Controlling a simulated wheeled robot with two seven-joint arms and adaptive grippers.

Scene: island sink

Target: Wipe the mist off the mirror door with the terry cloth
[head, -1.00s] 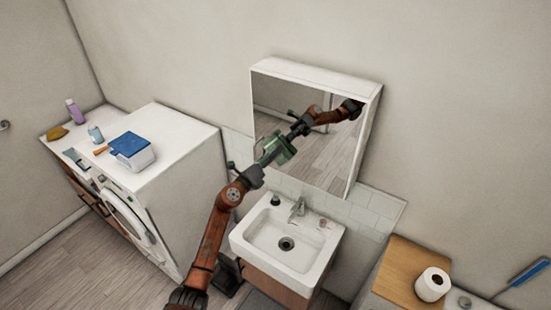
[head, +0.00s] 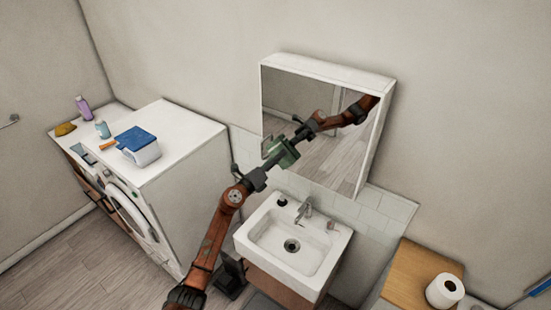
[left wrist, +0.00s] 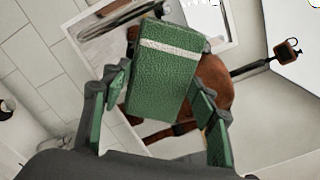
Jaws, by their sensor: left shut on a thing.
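The mirror door (head: 300,98) is the front of a white wall cabinet above the sink. It reflects my arm and the floor; I cannot make out mist on it. The terry cloth (left wrist: 165,75) is green with a pale stripe. My left gripper (head: 284,152) is shut on the cloth and holds it at the lower left part of the mirror. In the left wrist view the cloth stands out between the green-padded fingers, with the mirror behind it. I cannot tell whether it touches the glass. My right gripper is not in view.
A white sink (head: 290,250) with a tap (head: 305,209) is below the mirror. A toilet roll (head: 444,291) stands on a wooden top at right.

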